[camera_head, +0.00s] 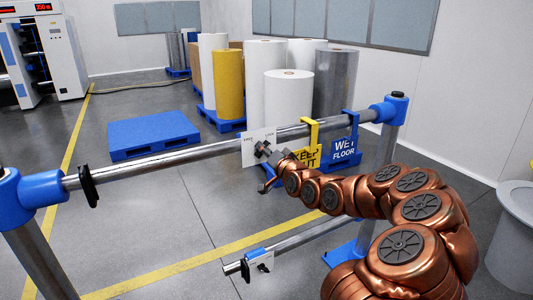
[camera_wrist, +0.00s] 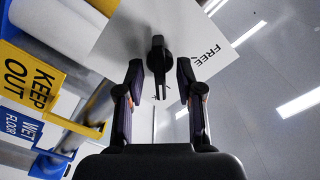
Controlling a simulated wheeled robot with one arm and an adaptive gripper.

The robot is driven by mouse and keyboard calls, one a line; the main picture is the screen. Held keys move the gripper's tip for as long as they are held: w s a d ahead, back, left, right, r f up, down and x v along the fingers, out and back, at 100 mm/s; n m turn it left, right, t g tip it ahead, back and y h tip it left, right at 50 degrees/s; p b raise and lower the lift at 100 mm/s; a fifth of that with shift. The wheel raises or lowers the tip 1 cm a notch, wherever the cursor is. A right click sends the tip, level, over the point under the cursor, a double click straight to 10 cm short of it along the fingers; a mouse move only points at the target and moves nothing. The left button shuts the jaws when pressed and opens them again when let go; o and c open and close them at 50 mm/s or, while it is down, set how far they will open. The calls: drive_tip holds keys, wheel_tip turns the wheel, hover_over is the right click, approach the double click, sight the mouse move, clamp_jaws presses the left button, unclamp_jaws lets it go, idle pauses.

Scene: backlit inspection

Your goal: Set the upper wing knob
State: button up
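The upper wing knob (camera_wrist: 158,58) is black and stands out from a white plate (camera_wrist: 118,42) in the wrist view. The plate carries the word FREE to the right of the knob. In the head view the plate (camera_head: 250,150) hangs at the upper rail (camera_head: 190,156), with small lettering on it. My gripper (camera_wrist: 159,72) is open, one finger on each side of the knob, with gaps showing. My gripper (camera_head: 264,152) largely hides the knob in the head view.
A lower rail (camera_head: 310,235) carries a blue and white clamp (camera_head: 258,258) with a black knob. A black collar (camera_head: 88,187) sits on the upper rail's left part. Yellow KEEP OUT (camera_head: 306,157) and blue WET FLOOR (camera_head: 344,148) signs hang right of the plate.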

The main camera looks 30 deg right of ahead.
drive_tip(key=shift+s, duration=0.15)
drive_tip(key=s+a, duration=0.1)
drive_tip(key=s, duration=1)
drive_tip(key=shift+s, duration=0.35)
idle(0.5)
drive_tip(key=s+a+f+n+g+y, duration=0.25)
drive_tip(key=a+f+g, duration=0.3)
drive_tip(key=a, duration=0.35)
drive_tip(key=s+a+f+n+g+y, duration=0.1)
drive_tip(key=s+a+f+n+g, duration=0.4)
drive_tip(key=a, duration=0.4)
drive_tip(key=s+a+n+g, duration=0.1)
drive_tip(key=s+a+g, duration=0.2)
drive_tip(key=s, duration=0.6)
drive_tip(key=s+a+r+g+h+p, duration=0.1)
drive_tip(key=s+a+g, duration=0.2)
drive_tip(key=s, duration=0.6)
drive_tip(key=s+a+n+g+h, duration=0.1)
drive_tip(key=s+a+g, duration=0.2)
drive_tip(key=s, duration=0.6)
drive_tip(key=shift+s+a+r+n, duration=0.2)
drive_tip(key=shift+a+r+n, duration=0.1)
drive_tip(key=shift+r+n, duration=0.05)
